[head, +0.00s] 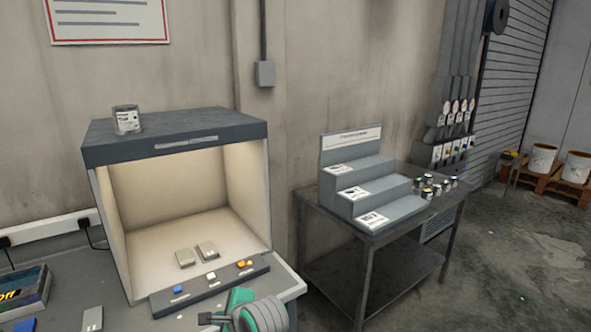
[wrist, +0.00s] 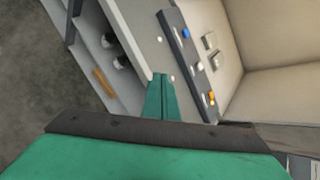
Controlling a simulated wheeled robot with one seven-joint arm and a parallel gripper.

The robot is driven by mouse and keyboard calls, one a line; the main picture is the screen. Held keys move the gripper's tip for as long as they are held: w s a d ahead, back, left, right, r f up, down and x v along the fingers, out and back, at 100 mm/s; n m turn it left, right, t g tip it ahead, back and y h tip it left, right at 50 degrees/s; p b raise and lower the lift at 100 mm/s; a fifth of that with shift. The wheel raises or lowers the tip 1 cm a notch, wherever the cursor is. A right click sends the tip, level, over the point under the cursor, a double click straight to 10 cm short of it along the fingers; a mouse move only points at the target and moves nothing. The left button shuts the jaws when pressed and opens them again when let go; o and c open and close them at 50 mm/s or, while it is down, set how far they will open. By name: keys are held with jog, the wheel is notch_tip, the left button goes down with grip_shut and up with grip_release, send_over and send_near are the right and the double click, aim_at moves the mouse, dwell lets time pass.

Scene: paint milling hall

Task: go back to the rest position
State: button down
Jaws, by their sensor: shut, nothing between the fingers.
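My gripper (wrist: 161,78) shows in the wrist view with its green fingers together and nothing between them. It is in front of the light booth's bench, close to the dark button strip. In the head view only part of my green and grey arm end shows at the bottom, in front of the strip; the fingertips are hard to make out there. The strip (head: 211,286) carries blue, white and orange buttons. It also shows in the wrist view (wrist: 190,62). Two small grey blocks (head: 196,254) lie inside the lit booth (head: 175,131).
A can (head: 126,119) stands on the booth's top. To the right, a dark metal table (head: 374,239) bears a grey stepped stand (head: 362,186) and several small cans (head: 428,190). White buckets (head: 543,158) sit on a pallet at the far right. The floor (head: 500,270) on the right is clear.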

jog(key=s+f+n+t, duration=0.2)
jog(key=s+f+t, duration=0.3)
jog(key=f, duration=0.7)
jog(key=s+d+f+n+t+h, duration=0.1)
jog(key=s+d+f+h, duration=0.1)
jog(key=s+d+f, duration=0.3)
jog(key=s+d+f+n+h, duration=0.1)
jog(key=s+d+f+n, duration=0.15)
jog(key=s, duration=0.45)
jog(key=s+d+r+n+h, duration=0.1)
jog(key=s+d+n, duration=0.3)
jog(key=s, duration=0.5)
jog(key=s+d+r+n+t+h, duration=0.1)
jog(key=s+d+n, duration=0.3)
jog(key=s, duration=0.5)
jog(key=s+d+r+n+t+h, duration=0.1)
jog(key=s+d+r+n+h, duration=0.1)
jog(key=s, duration=0.7)
jog(key=shift+d+r+n, duration=0.65)
jog(key=shift+d+n, duration=0.25)
jog(key=shift+n, duration=0.05)
